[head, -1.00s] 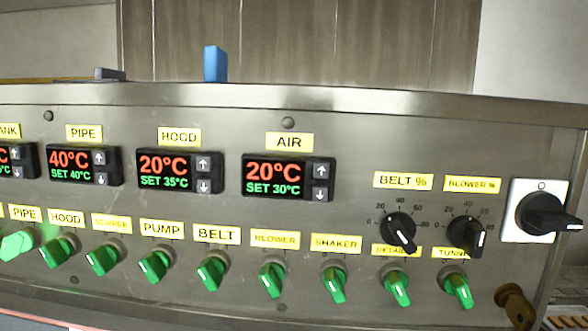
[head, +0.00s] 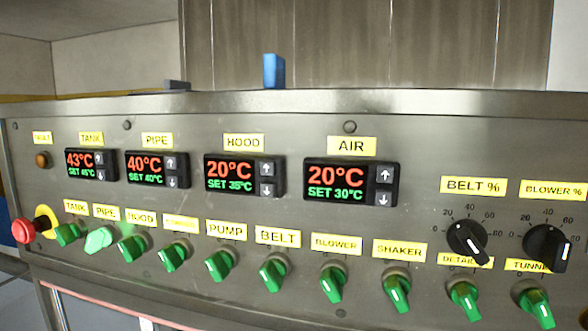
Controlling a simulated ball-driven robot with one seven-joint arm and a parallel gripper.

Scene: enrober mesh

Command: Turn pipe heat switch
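The pipe heat switch is the green knob (head: 99,239) under the yellow PIPE label (head: 106,212), in the lower row of the control panel at left. It looks brighter green than the other knobs. Its exact pointer angle is hard to tell. The pipe display (head: 151,168) above reads 40°C with SET 40°C. My gripper does not show in the head view.
Green TANK (head: 68,233) and HOOD (head: 132,247) knobs sit close on either side. A red emergency stop (head: 24,230) is at far left. Black dials (head: 467,242) are at right. A blue block (head: 274,71) stands on the panel's top edge.

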